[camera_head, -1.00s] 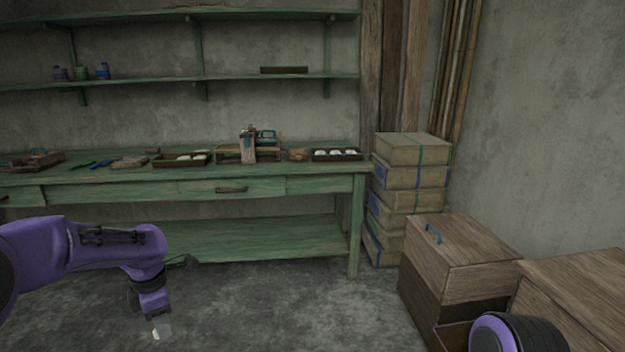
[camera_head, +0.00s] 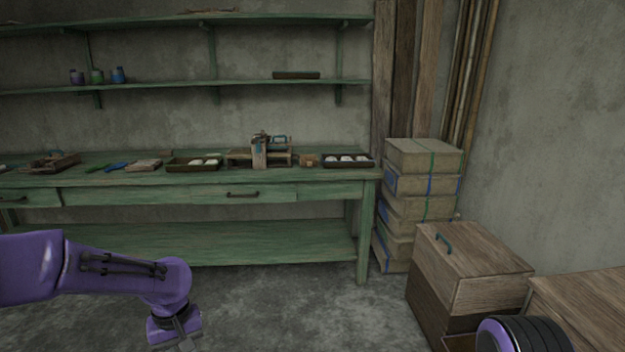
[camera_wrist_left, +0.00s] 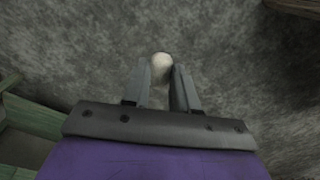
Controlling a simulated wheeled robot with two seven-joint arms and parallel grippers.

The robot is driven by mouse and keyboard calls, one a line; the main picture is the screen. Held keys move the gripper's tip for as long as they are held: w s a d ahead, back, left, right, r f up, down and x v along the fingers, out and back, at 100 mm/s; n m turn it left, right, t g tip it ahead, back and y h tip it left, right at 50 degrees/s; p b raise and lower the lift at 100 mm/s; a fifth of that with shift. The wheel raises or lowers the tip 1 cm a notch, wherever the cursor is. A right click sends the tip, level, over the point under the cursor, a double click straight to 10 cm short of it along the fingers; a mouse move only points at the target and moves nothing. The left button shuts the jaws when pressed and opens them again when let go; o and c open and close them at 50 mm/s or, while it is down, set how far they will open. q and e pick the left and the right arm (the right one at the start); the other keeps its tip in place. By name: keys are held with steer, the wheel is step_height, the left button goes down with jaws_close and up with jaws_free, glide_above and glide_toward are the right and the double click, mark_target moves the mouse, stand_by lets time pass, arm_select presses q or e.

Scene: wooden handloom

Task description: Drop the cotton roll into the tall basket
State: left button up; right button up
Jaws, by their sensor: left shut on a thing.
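The cotton roll (camera_wrist_left: 160,66) is a small whitish piece between the fingertips of my left gripper (camera_wrist_left: 163,82) in the left wrist view. The gripper is shut on it, and bare grey floor shows behind. In the head view my left gripper (camera_head: 184,343) points down at the bottom edge, in front of the green bench, and the roll is not visible there. My right gripper is not in view; only a round purple and black part of my right arm shows at lower right. I see no tall basket in either view.
A green workbench (camera_head: 310,190) with trays and tools stands along the wall, under green shelves (camera_head: 200,88). Stacked boxes (camera_head: 424,185) and a wooden chest (camera_head: 470,265) stand at right. Another wooden top (camera_head: 590,300) is at lower right. The floor (camera_head: 290,300) before the bench is clear.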

arm_select(q)
steer(key=s+d+r+m+p, duration=0.3)
steer(key=d+r+m+p, duration=0.2)
steer(key=r, duration=0.3)
steer(key=shift+s+d+r+m+p, duration=0.2)
steer(key=shift+d+r+m+p, duration=0.2)
steer(key=shift+d+p, duration=0.25)
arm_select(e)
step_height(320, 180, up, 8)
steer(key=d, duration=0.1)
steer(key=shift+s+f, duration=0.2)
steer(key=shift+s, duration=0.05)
